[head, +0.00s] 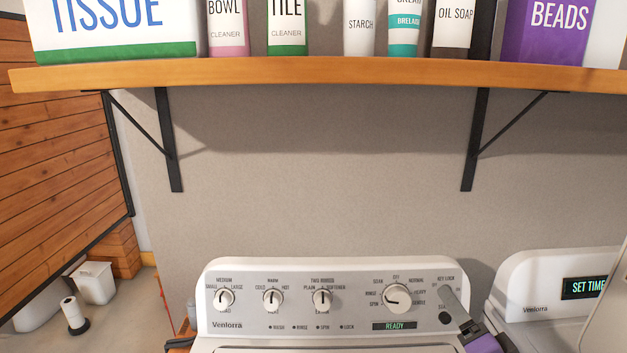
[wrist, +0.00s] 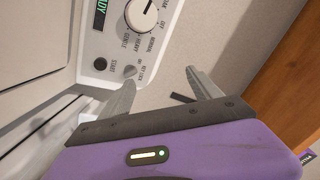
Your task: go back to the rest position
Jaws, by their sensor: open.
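My gripper (wrist: 160,80) is open and empty in the wrist view, its two grey fingers spread apart beyond the purple body. In the head view my gripper (head: 450,298) shows at the lower right, in front of the right end of the washer control panel (head: 215,270). In the wrist view one finger appears close to the small key lock knob (wrist: 130,71); I cannot tell whether they touch. The other finger is over the grey wall. The dark start button (wrist: 100,64) and the large dial (wrist: 141,14) are beside it. The washer display (head: 394,326) reads READY.
A wooden shelf (head: 320,73) on black brackets runs above, bearing a tissue box (head: 115,30), several bottles and a purple beads box (head: 555,30). A second white machine (head: 535,275) stands at the right. A bin (head: 94,284) and paper roll (head: 74,315) are on the floor at left.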

